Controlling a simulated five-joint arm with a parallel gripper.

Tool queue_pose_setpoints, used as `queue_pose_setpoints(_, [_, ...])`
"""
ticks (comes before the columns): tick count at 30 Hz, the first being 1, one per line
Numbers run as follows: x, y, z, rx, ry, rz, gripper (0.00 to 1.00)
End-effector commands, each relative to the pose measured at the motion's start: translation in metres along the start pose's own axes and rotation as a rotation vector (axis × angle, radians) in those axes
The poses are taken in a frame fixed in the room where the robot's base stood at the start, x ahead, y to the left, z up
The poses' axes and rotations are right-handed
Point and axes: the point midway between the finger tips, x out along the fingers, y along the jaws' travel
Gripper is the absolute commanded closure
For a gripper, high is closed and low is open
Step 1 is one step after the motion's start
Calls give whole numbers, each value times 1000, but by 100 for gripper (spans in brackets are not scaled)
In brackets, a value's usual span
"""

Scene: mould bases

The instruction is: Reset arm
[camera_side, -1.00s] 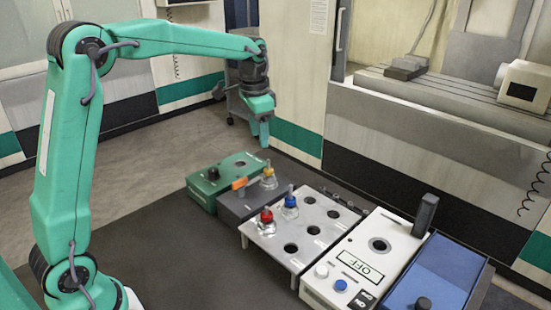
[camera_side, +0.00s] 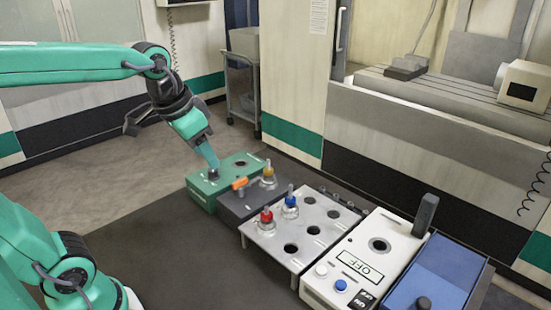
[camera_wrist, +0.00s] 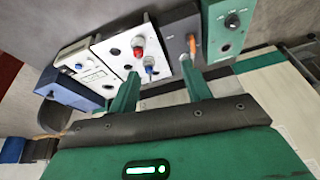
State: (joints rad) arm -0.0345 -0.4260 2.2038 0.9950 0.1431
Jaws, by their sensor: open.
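My gripper (camera_side: 210,160) is in front of and above the green box (camera_side: 236,176) in the side view, pointing down. In the wrist view its two green fingers (camera_wrist: 160,92) stand apart with nothing between them. A silver plate with holes (camera_side: 313,258) holds a red-topped piece (camera_side: 266,219) and a blue-topped piece (camera_side: 290,204). A yellow-topped piece (camera_side: 268,173) stands in the grey block (camera_side: 238,208), which has an orange handle (camera_side: 239,184). In the wrist view the red-topped piece (camera_wrist: 138,47) and blue-topped piece (camera_wrist: 149,66) show beyond the fingers.
A white box marked OFF (camera_side: 372,245) with buttons and a dark lever (camera_side: 426,215) stands right of the plate. A blue box (camera_side: 436,275) stands at the far right. A machine with a slotted bed (camera_side: 460,95) is behind. The dark table (camera_side: 170,250) is clear at front left.

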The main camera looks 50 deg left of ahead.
Motion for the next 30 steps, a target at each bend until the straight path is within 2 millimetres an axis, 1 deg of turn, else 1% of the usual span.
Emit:
queue_pose_setpoints(1, [-2, 3, 11, -10, 17, 0, 51])
queue_pose_setpoints(6, [-2, 11, 41, -54, 64, 0, 51])
queue_pose_setpoints(12, [2, 17, 68, -94, 106, 4, 51])
queue_pose_setpoints(18, [5, 19, 78, -110, 124, 6, 51])
queue_pose_setpoints(30, [5, 19, 78, -112, 124, 6, 51])
